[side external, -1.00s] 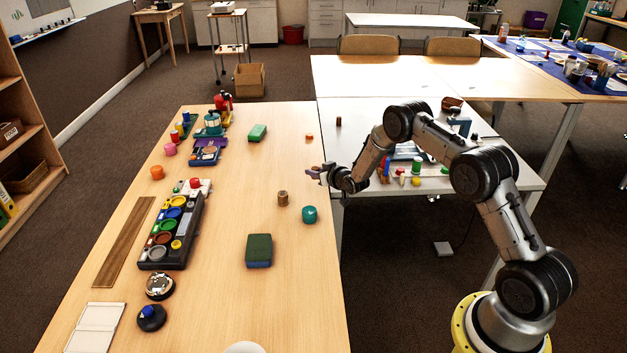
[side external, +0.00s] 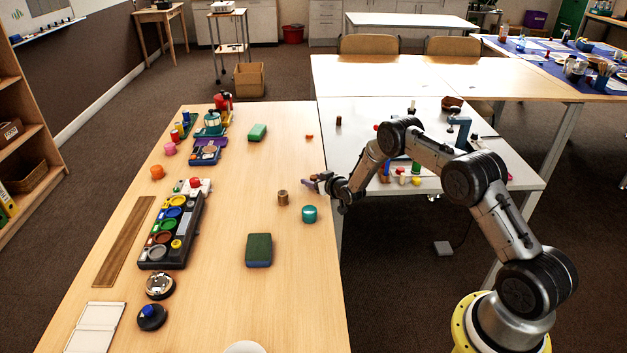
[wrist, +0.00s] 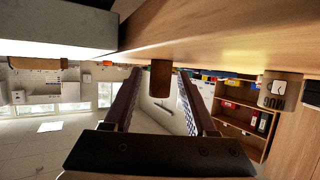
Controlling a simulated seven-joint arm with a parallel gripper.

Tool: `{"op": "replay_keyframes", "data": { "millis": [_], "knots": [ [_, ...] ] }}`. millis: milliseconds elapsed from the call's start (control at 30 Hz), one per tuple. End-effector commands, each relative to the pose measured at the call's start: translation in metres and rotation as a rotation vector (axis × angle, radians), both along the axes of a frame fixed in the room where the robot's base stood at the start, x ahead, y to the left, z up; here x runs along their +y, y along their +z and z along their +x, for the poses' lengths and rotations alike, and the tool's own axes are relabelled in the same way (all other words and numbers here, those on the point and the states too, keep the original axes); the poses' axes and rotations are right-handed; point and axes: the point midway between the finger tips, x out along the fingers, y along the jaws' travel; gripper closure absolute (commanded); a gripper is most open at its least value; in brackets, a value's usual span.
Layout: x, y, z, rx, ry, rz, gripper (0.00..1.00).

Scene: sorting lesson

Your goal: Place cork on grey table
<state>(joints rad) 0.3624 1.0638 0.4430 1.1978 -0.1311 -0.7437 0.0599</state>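A short brown cylinder that looks like the cork (side external: 283,198) stands upright on the wooden table (side external: 220,290). My gripper (side external: 312,184) is to its right and slightly behind, low over the table's right edge and apart from it. In the upside-down wrist view the cork (wrist: 160,78) shows ahead, between my two spread, empty fingers (wrist: 155,95). The grey table (side external: 345,150) adjoins the wooden one on the right, partly hidden by my arm. Its pale slab (wrist: 55,30) seems to fill the upper left of the wrist view.
A teal cylinder (side external: 309,214) stands close in front of the cork. A green block (side external: 259,250) lies nearer. A black tray of coloured cups (side external: 172,232) is at the left. A small dark cylinder (side external: 339,121) and several coloured pieces stand on the grey table. Wood left of the cork is clear.

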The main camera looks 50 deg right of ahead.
Motion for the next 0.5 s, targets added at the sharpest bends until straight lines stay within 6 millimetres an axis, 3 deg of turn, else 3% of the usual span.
{"op": "replay_keyframes", "data": {
  "millis": [367, 500],
  "knots": [
    [0.0, 0.0, -0.001, 0.001, 0.0, 0.0, 0.43],
    [0.004, 0.008, -0.015, 0.0, 0.0, 0.0, 0.43]
  ]
}}
